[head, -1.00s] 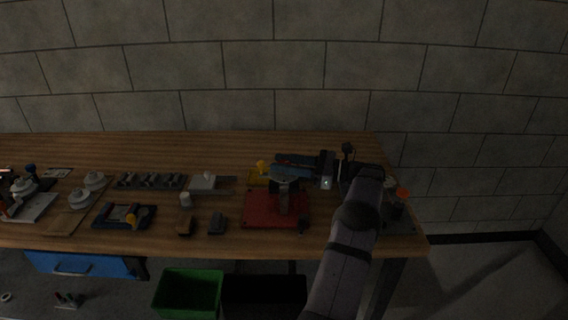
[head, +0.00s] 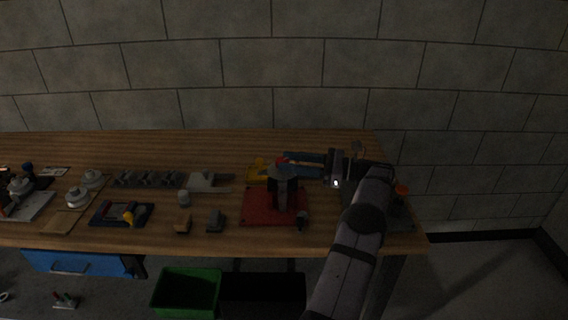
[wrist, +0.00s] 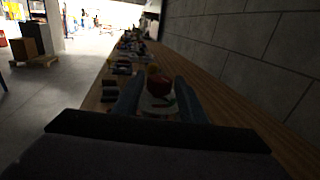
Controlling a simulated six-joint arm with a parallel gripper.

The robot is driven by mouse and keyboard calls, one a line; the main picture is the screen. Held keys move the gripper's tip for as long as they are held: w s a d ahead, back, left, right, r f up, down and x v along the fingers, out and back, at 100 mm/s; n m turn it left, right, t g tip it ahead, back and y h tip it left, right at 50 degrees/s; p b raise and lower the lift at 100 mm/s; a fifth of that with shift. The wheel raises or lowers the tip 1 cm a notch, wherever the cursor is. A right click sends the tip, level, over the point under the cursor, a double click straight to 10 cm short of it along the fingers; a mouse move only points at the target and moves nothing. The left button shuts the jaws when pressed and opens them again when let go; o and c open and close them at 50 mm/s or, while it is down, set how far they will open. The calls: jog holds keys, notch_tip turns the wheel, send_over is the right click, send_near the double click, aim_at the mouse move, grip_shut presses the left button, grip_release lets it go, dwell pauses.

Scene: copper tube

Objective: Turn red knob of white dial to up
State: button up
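My gripper (head: 284,160) reaches left over the right part of the bench, its blue fingers above the back of a red plate (head: 258,207). In the wrist view my gripper (wrist: 160,80) has its two fingers apart. A red knob (wrist: 158,86) shows between them, with a gap on each side. Below the knob is part of a pale white dial face (wrist: 156,104) with small red and green marks. In the head view a bit of the red knob (head: 282,161) shows atop a grey stand on the red plate. The knob's pointing direction is too dark and small to tell.
A yellow part (head: 257,172) lies just left of the fingers. Grey blocks (head: 216,220), a white cylinder (head: 184,198) and other fixtures line the bench to the left. An orange knob (head: 401,189) is at the right end. A block wall stands behind.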

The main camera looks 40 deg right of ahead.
jog(key=shift+b+v, duration=0.4)
jog(key=shift+v, duration=1.85)
jog(key=s+a+r+m+t+h+p, duration=0.1)
jog(key=a+r, duration=0.1)
jog(key=r, duration=0.5)
jog(key=a+r+m+t+h+p, duration=0.1)
jog(key=a+r, duration=0.2)
jog(key=r, duration=0.3)
jog(key=shift+d+f+m+h, duration=0.65)
jog(key=shift+f+m+h, duration=2.1)
jog(key=shift+f, duration=3.65)
jog(key=shift+n+t+h, duration=0.4)
jog(key=shift+n+h, duration=0.35)
jog(key=shift+w+a+p, duration=0.1)
jog(key=shift+w+p, duration=1.05)
jog(key=shift+w, duration=2.5)
